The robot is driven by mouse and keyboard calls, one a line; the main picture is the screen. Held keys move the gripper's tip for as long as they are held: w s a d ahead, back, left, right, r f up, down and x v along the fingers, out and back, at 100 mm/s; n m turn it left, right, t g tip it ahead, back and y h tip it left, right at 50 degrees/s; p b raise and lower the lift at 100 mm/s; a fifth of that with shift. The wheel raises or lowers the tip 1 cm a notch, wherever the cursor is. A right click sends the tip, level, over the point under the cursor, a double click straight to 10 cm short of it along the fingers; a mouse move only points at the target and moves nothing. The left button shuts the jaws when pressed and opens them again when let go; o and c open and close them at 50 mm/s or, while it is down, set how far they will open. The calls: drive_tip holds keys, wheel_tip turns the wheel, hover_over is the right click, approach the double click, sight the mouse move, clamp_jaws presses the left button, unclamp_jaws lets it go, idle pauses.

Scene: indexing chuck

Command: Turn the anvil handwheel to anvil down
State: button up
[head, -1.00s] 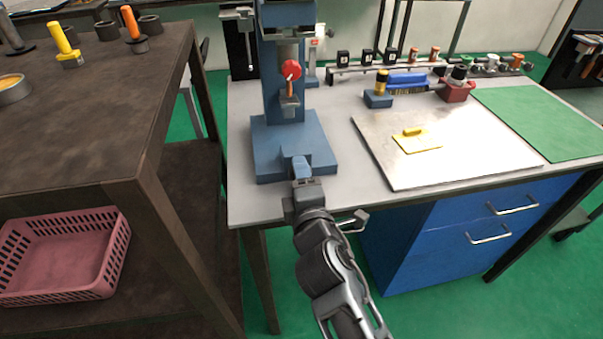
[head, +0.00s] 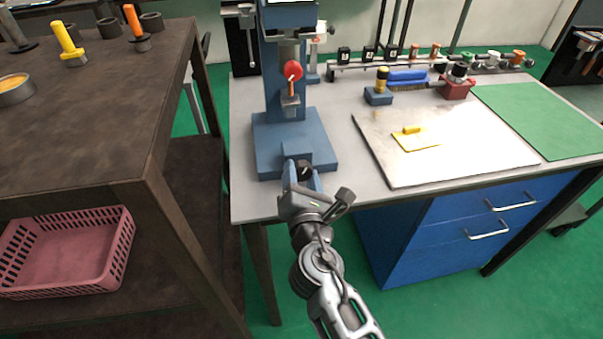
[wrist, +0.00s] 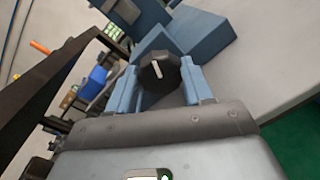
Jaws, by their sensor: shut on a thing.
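The anvil handwheel is a black faceted knob (wrist: 158,73) with a white pointer line, on the front of the blue press base (head: 265,150). It shows small and dark in the head view (head: 304,167). My gripper (head: 303,174) reaches it from the front at the table edge. In the wrist view the two blue fingers (wrist: 162,88) stand on either side of the knob and are shut on it. The white line is close to upright in the wrist view, leaning slightly left at its top. Any position labels around the knob are not readable.
The press column rises behind with a red knob (head: 292,70) above the base. A metal plate with a yellow block (head: 415,138) and a green mat (head: 545,120) lie to the right. A dark shelf (head: 85,120) with a pink basket (head: 70,250) stands close on the left.

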drive_tip(key=n, duration=0.4)
drive_tip(key=shift+f+n+p, duration=0.2)
drive_tip(key=shift+n+p, duration=0.1)
drive_tip(key=shift+n, duration=0.1)
idle(0.4)
drive_tip(key=o, duration=1)
drive_tip(key=shift+r, duration=0.1)
drive_tip(key=shift+s+d, duration=0.25)
drive_tip(key=shift+s, duration=1.05)
drive_tip(key=shift+s+d, duration=0.3)
drive_tip(key=shift+s, duration=0.95)
drive_tip(key=shift+s+d, duration=0.25)
drive_tip(key=shift+s, duration=1.05)
